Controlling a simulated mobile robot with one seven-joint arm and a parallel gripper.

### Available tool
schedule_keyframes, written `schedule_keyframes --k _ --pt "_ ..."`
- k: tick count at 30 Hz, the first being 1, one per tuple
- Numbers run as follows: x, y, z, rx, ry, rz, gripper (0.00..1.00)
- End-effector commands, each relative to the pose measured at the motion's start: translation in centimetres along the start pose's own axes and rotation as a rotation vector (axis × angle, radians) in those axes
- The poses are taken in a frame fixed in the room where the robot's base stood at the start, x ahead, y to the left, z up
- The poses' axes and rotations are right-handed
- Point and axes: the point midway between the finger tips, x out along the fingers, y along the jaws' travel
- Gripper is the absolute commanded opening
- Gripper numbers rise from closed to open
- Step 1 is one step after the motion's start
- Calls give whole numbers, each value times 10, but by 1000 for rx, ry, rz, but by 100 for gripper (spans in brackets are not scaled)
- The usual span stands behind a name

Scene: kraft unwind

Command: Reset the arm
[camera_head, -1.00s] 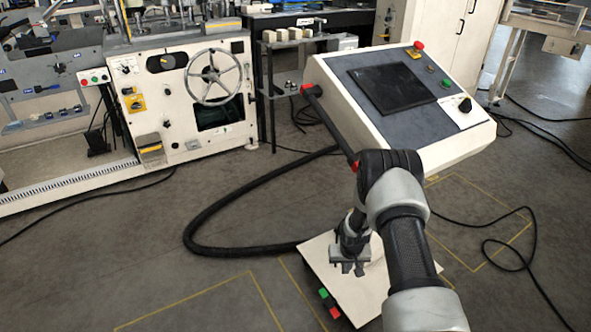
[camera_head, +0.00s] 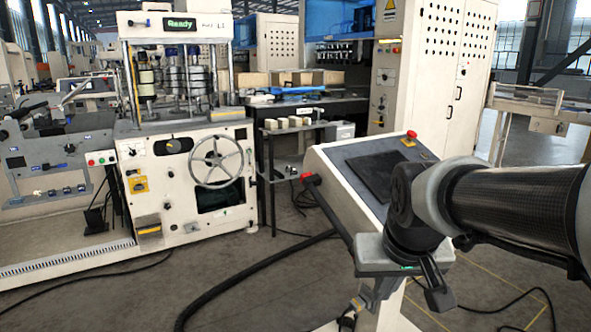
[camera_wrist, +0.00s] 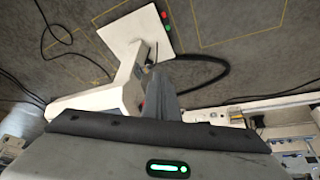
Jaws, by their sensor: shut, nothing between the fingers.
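My arm reaches in from the right in the head view and bends down in front of the slanted control console (camera_head: 345,190). My gripper (camera_head: 351,313) hangs low at the bottom of the head view, below the grey wrist housing. In the wrist view my gripper (camera_wrist: 153,68) shows as narrow grey fingers, shut and empty. My arm and wrist hide part of the console's front and stand.
A cream machine with a handwheel (camera_head: 216,161) stands at the left. A dark shelf (camera_head: 290,128) holds several small blocks. A white cabinet (camera_head: 455,65) stands behind. A thick black hose (camera_head: 250,275) crosses the grey floor. The console's base plate (camera_wrist: 137,38) shows in the wrist view.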

Motion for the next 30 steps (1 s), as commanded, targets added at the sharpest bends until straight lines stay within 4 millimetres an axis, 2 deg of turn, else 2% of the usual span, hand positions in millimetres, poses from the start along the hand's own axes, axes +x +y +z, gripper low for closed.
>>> schedule_keyframes --k 1,3,12,14,15,23,26,30 --pt "-14 -1 13 -1 16 -4 0" --pt "-27 -2 29 -2 25 -8 0" --pt "-59 -6 87 -8 59 -25 0" --pt "-66 -7 94 -10 63 -27 0" --pt "-82 -6 84 -10 59 -27 0" --pt "-135 -5 58 -9 57 -27 0" --pt "-162 -4 45 -9 58 -27 0" --pt "-212 -3 22 -9 58 -27 0"
